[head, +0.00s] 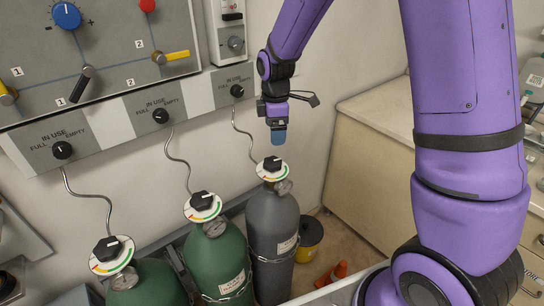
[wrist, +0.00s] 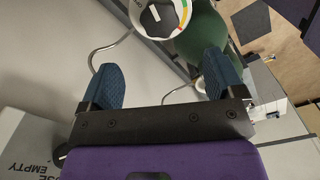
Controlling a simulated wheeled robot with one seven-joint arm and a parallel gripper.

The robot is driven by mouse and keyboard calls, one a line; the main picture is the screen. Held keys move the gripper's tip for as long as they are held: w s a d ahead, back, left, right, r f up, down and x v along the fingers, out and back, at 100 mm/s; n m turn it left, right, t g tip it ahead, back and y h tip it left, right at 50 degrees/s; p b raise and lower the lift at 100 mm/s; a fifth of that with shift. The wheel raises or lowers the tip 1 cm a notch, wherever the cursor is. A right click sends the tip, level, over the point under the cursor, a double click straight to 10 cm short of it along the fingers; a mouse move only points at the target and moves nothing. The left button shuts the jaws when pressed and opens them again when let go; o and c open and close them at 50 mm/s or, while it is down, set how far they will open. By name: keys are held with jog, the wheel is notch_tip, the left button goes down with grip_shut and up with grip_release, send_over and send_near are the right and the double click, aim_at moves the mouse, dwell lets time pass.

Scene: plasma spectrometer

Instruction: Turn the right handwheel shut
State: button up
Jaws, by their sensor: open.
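The right handwheel (head: 272,163) is a black knob on a white dial with coloured marks, on top of the grey cylinder (head: 273,225). In the head view my gripper (head: 278,137) points down and shows just above this handwheel, apart from it in the picture; the depth gap is hard to judge. In the wrist view my gripper (wrist: 160,78) has its two blue fingers spread wide with nothing held between them. A black knob on a dial (wrist: 158,14) with a green cylinder shows beyond the fingers there. The right handwheel is not clearly visible in the wrist view.
Two green cylinders with the middle handwheel (head: 202,201) and left handwheel (head: 107,249) stand to the left. Thin hoses (head: 243,132) run up to the wall panel (head: 150,112). A yellow spool (head: 309,238) and orange cones (head: 333,273) lie on the floor. A beige cabinet (head: 375,170) stands right.

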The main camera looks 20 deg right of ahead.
aim_at(274, 161)
notch_tip(274, 161, down, 11)
jog(key=shift+w+f, duration=0.1)
jog(key=shift+f, duration=0.05)
dwell(0.4)
jog(key=shift+c, duration=0.5)
jog(key=c, duration=0.8)
jog(key=shift+c, duration=0.2)
